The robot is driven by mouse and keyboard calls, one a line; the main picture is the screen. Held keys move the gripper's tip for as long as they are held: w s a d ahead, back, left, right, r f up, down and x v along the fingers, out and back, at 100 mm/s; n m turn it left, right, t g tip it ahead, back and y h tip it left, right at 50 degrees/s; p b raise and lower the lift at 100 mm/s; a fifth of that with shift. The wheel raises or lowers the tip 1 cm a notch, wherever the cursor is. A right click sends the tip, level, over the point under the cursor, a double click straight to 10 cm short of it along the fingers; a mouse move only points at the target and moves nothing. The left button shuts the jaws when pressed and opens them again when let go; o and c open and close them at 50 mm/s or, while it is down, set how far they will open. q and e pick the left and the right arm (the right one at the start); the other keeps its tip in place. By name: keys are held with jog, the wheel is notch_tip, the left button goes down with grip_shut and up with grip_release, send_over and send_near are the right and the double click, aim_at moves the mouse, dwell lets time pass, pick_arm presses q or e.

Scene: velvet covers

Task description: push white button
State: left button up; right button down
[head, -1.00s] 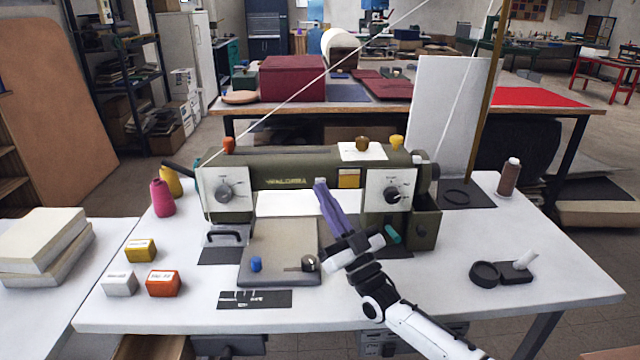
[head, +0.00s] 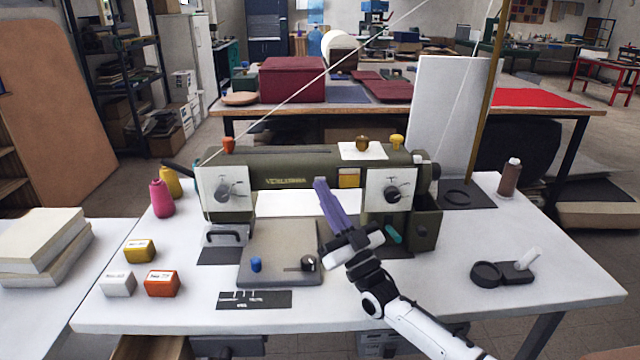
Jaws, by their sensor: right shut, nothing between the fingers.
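My right gripper (head: 321,184) is shut and empty. Its purple fingers point up and away, in front of the white sheet and the olive sewing machine (head: 300,165); whether the tips touch the machine cannot be told. A small white box-shaped block (head: 118,284) with a marked top sits at the table's front left, well left of the gripper. A small white piece (head: 419,159) shows at the machine's upper right end, right of the gripper. I cannot tell which of these is the white button. My left gripper is not in view.
An orange block (head: 162,283) and a yellow block (head: 140,251) stand near the white block. The grey plate (head: 280,240) carries a blue knob (head: 256,264) and a black dial. Pink thread (head: 161,198) stands at left.

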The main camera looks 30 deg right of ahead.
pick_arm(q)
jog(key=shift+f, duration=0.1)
pick_arm(e)
jog(key=shift+w+d, duration=0.1)
jog(key=shift+w, duration=0.05)
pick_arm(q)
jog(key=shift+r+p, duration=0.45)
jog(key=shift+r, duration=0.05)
pick_arm(e)
jog(key=shift+s+a, duration=0.35)
jog(key=shift+s, duration=0.2)
